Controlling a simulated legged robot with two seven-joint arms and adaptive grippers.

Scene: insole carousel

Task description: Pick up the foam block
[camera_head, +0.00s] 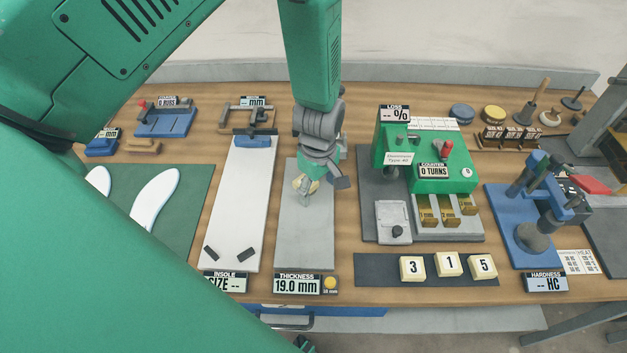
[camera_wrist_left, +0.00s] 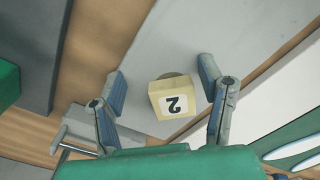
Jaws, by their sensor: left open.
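A cream foam block marked 2 (camera_wrist_left: 166,101) shows in the left wrist view on the grey plate (camera_wrist_left: 180,45). A small part of the block (camera_head: 301,188) also shows in the head view, mostly hidden by the gripper. My left gripper (camera_head: 318,181) reaches down over the grey plate (camera_head: 304,235) at the thickness station. Its two fingers are open, one on each side of the block in the wrist view, with gaps on both sides. My right gripper is not in view.
Blocks marked 3 (camera_head: 413,268), 1 (camera_head: 450,264) and 5 (camera_head: 483,267) sit on a dark mat (camera_head: 375,270). A green counter machine (camera_head: 447,179) stands right of the plate. A white board (camera_head: 240,205) lies left of it. The thickness sign reads 19.0 mm (camera_head: 297,286).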

